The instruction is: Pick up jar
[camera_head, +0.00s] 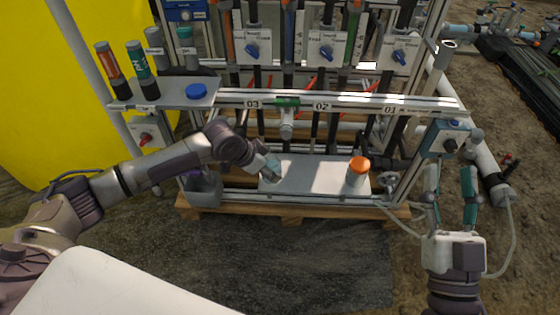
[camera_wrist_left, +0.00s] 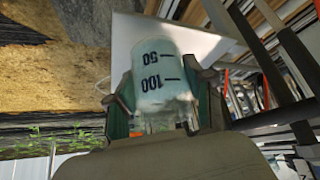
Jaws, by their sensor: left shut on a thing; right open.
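A clear, pale jar with black "50" and "100" marks (camera_wrist_left: 160,75) is between the green fingers of my left gripper (camera_wrist_left: 162,100) in the left wrist view; the marks look upside down there. In the head view my left gripper (camera_head: 267,165) is shut on this jar (camera_head: 272,173) at the left end of a light grey shelf plate (camera_head: 315,175). I cannot tell whether the jar touches the plate. A second container with an orange lid (camera_head: 358,165) stands at the plate's right end. My right gripper (camera_head: 450,175) is open and empty at the right, beside the skid.
An upper shelf (camera_head: 175,97) holds several bottles and a blue lid (camera_head: 196,91). A rail with labels 03, 02 and 01 (camera_head: 350,104) runs above the plate, with a green-handled valve (camera_head: 287,103) on it. A grey bin (camera_head: 203,189) is left of the plate.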

